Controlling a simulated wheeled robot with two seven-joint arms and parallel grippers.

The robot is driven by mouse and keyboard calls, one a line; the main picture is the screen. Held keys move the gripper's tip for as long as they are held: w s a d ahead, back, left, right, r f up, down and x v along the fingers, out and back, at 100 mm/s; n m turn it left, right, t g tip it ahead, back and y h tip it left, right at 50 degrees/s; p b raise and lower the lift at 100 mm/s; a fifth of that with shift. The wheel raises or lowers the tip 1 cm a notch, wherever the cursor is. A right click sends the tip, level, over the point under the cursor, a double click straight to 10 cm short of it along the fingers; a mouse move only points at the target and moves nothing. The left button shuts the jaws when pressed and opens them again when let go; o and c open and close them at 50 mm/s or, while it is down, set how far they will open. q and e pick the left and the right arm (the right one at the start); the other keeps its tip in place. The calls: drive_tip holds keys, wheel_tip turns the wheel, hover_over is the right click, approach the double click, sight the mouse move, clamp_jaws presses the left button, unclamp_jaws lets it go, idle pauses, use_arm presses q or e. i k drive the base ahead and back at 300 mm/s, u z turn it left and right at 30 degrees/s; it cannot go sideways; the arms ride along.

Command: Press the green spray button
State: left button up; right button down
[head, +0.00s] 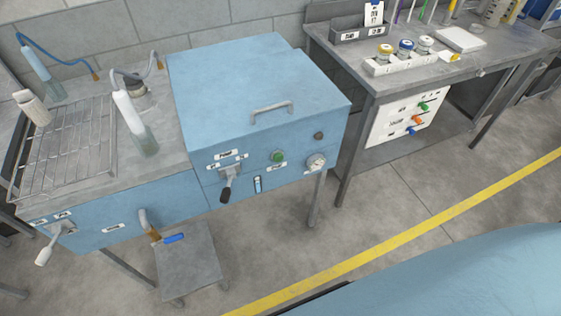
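The green button (278,156) sits on the front face of the blue cabinet (225,75), right of a black-handled lever (227,185) and left of a round gauge (316,161). Small white labels lie beside it, too small to read. Another small green knob (424,106) is on a white panel (395,120) under the bench at the right; I cannot tell whether it is a button. Neither of my grippers is in view.
A grey handle (271,111) is on the cabinet lid. A wire rack (70,150) and bottles (135,122) stand at the left. A small grey stand (188,262) is below a tap (149,229). A grey workbench (395,75) stands right.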

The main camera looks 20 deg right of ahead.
sight(279, 157)
drive_tip(key=k, duration=0.45)
drive_tip(key=z, duration=0.8)
drive_tip(key=i, duration=0.75)
drive_tip(key=u, duration=0.75)
